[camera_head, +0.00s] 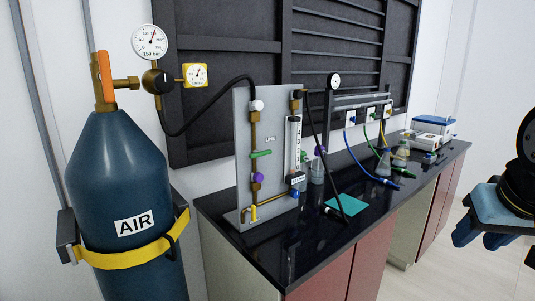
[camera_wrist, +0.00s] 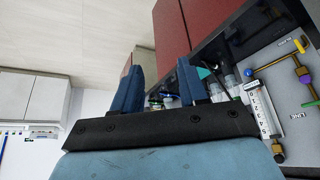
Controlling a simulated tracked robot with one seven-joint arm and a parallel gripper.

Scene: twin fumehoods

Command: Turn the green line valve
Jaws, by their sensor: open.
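The green valve handle (camera_head: 261,153) lies roughly level on a brass pipe on the upright grey panel (camera_head: 246,190), with a white knob above it and a purple one below. My gripper (camera_head: 481,238) is at the right edge of the head view, far from the panel, in front of the bench. Its blue fingers are apart and empty in the wrist view (camera_wrist: 160,88). The panel stands at the right of the wrist view, tilted and partly cut off.
The blue AIR cylinder (camera_head: 128,185) with gauges stands at left, in a yellow strap. A black hose runs to the panel. The black bench top (camera_head: 290,250) holds a teal pad (camera_head: 346,205), flasks, coloured hoses and a blue-topped device. Floor at right is free.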

